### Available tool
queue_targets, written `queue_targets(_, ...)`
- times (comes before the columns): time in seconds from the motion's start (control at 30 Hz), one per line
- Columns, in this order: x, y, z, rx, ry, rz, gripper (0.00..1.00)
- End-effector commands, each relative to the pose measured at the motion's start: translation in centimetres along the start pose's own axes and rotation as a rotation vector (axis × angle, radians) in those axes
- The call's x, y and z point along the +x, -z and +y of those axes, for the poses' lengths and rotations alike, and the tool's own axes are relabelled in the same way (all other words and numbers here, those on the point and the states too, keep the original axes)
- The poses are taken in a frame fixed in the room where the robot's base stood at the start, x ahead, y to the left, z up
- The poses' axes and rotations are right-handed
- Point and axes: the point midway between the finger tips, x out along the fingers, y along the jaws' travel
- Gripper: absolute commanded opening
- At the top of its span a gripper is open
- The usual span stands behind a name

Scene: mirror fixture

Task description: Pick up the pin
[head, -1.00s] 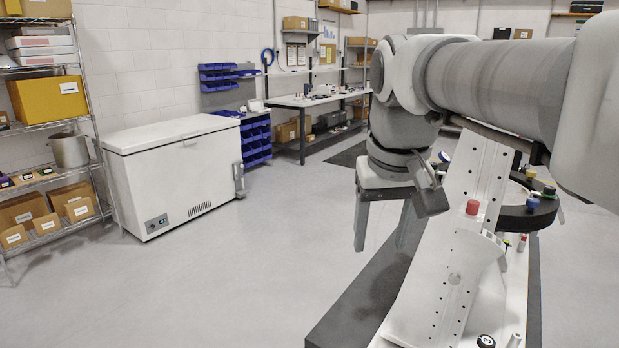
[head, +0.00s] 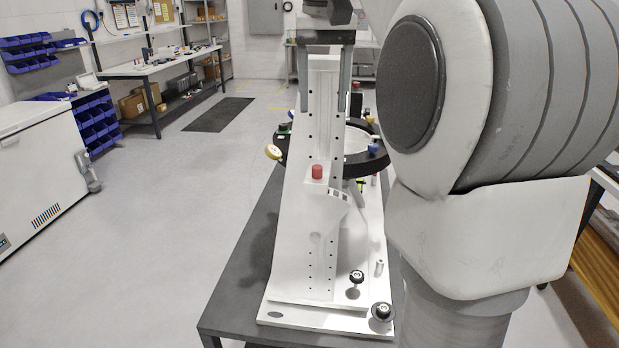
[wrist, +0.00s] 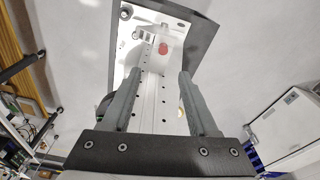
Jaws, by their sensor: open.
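I cannot tell which piece is the pin. A short silver cylinder (head: 379,268) stands on the white base plate (head: 300,318), beside two black numbered knobs, one (head: 356,277) further back and one (head: 381,312) at the front right corner. A red-capped piece (head: 317,172) sits on the tall white fixture plate (head: 298,230); its red cap also shows in the wrist view (wrist: 163,48). My gripper (head: 322,112) is open and empty above the fixture's far part. In the wrist view, its fingers (wrist: 158,75) are apart, with the perforated white plate seen between them.
The fixture stands on a dark grey table (head: 235,285). A black ring (head: 360,165) with coloured knobs is behind the plate. My arm fills the right side. A white chest freezer (head: 40,180) and a workbench (head: 150,68) stand left, with open floor between.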

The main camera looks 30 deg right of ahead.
Motion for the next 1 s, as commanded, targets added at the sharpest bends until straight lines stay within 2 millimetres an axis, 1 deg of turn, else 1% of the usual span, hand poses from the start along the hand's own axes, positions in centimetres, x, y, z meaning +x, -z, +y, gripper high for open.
queue_targets(0.03, 1.4, -0.1, 0.0, 0.000, -0.001, -0.003, 0.60)
queue_targets(0.1, 2.8, -0.1, 0.0, 0.000, 0.000, -0.003, 0.60)
queue_targets(0.2, 4.8, -0.1, 0.0, 0.000, 0.000, -0.002, 0.60)
queue_targets(0.3, 6.2, -0.1, 0.0, -0.001, 0.000, -0.001, 0.60)
queue_targets(0.57, 8.0, 0.0, -0.2, -0.001, 0.000, 0.001, 0.60)
queue_targets(0.83, 11.8, -0.1, -0.6, -0.001, -0.001, -0.001, 0.60)
queue_targets(1.0, 12.6, -0.1, -0.7, -0.001, 0.000, 0.001, 0.60)
